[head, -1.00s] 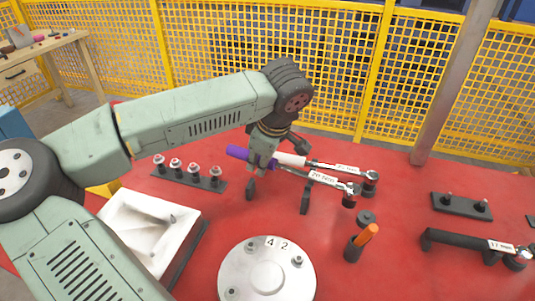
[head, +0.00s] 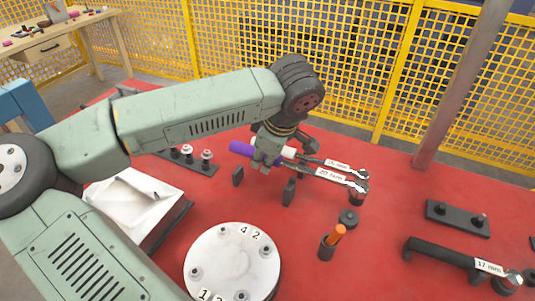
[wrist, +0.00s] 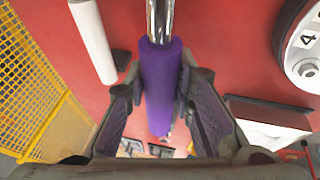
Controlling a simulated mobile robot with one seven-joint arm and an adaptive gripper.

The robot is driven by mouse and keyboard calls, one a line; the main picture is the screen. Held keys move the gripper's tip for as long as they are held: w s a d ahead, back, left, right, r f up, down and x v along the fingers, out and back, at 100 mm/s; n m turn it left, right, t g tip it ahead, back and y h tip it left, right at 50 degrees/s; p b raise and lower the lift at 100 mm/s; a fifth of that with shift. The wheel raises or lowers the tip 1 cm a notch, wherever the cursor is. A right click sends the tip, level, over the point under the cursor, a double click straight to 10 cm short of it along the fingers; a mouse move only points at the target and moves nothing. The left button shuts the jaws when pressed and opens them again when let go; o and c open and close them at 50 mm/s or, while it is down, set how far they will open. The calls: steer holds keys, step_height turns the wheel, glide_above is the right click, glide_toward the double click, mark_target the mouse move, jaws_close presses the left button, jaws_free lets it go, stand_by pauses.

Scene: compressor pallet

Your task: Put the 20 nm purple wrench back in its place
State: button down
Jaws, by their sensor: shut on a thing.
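The purple wrench has a purple handle (head: 242,148) and a label reading 20 Nm (head: 330,174). My gripper (head: 264,160) is shut on its handle. In the wrist view the purple handle (wrist: 160,90) runs between the two fingers (wrist: 163,100), with its chrome shaft toward the top. The wrench looks level and raised above the red table. Its head (head: 357,186) is at the right, close to the white wrench's head. Two black uprights, one at left (head: 238,176) and one nearer the middle (head: 289,192), stand empty on the near side of the wrench.
A white-handled wrench (wrist: 93,40) lies beside the purple one.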

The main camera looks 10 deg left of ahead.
steer(key=shift+b, duration=0.35)
steer(key=shift+f+b, duration=0.3)
steer(key=shift+b, duration=0.05)
step_height(320, 180, down, 3)
steer(key=b, duration=0.4)
steer(key=shift+f, duration=0.2)
steer(key=shift+f+b, duration=1.1)
steer(key=shift+b, duration=0.25)
stand_by(0.3)
steer(key=c, duration=1.3)
jaws_free()
steer(key=v, duration=1.2)
